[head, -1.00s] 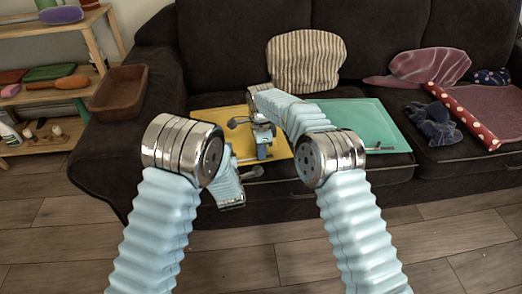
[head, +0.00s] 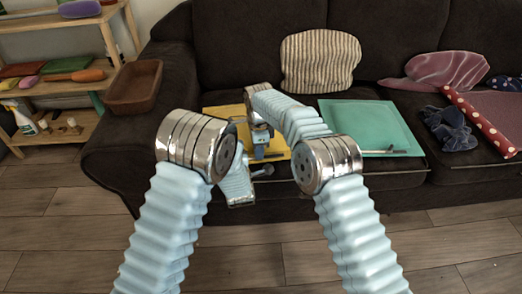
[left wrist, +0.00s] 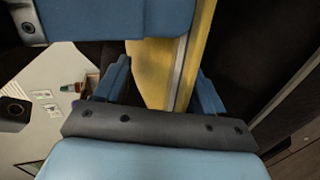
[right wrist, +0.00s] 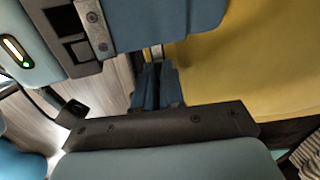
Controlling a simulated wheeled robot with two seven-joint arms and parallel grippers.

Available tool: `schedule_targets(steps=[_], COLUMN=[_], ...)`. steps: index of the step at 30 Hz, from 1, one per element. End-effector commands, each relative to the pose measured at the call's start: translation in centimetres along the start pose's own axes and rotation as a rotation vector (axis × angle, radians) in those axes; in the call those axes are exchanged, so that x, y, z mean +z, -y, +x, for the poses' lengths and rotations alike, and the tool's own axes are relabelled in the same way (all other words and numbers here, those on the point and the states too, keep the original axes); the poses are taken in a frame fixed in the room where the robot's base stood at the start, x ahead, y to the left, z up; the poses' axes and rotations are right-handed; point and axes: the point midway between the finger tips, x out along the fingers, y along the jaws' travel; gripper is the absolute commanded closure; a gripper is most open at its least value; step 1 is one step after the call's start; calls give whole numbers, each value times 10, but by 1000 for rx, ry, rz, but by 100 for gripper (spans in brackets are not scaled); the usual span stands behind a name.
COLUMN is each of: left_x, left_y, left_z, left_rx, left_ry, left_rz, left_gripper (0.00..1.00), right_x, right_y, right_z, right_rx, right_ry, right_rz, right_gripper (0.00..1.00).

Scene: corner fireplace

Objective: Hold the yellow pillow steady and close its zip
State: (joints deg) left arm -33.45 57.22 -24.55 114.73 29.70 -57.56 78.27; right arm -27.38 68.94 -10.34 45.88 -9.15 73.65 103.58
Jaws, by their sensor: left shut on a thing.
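The yellow pillow (head: 218,113) lies on the dark sofa seat, partly hidden behind my arms in the head view. In the left wrist view, the pillow (left wrist: 150,75) is between the fingers of my left gripper (left wrist: 163,88), which is shut on it. A pale strip runs along its edge there. My right gripper (head: 260,150) is at the pillow's front edge. In the right wrist view, its fingers (right wrist: 158,85) are close together beside the pillow (right wrist: 250,65), near a small metallic piece (right wrist: 154,54). Whether they grip anything is unclear, and the zip pull cannot be made out.
A green flat cushion (head: 370,125) lies right of the pillow, with a thin rod-like piece (head: 385,152) at its front. A striped cushion (head: 320,62) leans behind. The floor in front is clear.

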Motion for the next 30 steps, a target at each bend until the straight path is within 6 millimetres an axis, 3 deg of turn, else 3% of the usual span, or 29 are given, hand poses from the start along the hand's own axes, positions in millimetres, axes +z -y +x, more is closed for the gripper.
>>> schedule_targets(steps=[8,19,24,30], left_x=[0,0,0,0], left_y=[3,3,2,2], left_z=[0,0,0,0], left_rx=[-7,-6,-6,-5], left_ry=[2,1,1,0], left_rz=[4,4,4,4], left_gripper=[78,78,78,78], right_x=[0,0,0,0], right_y=[1,1,1,0], right_z=[-14,-95,-113,-120], right_rx=[-4,-5,-2,0], right_ry=[1,1,0,0], right_rz=[1,0,0,0], right_gripper=[80,80,80,80])
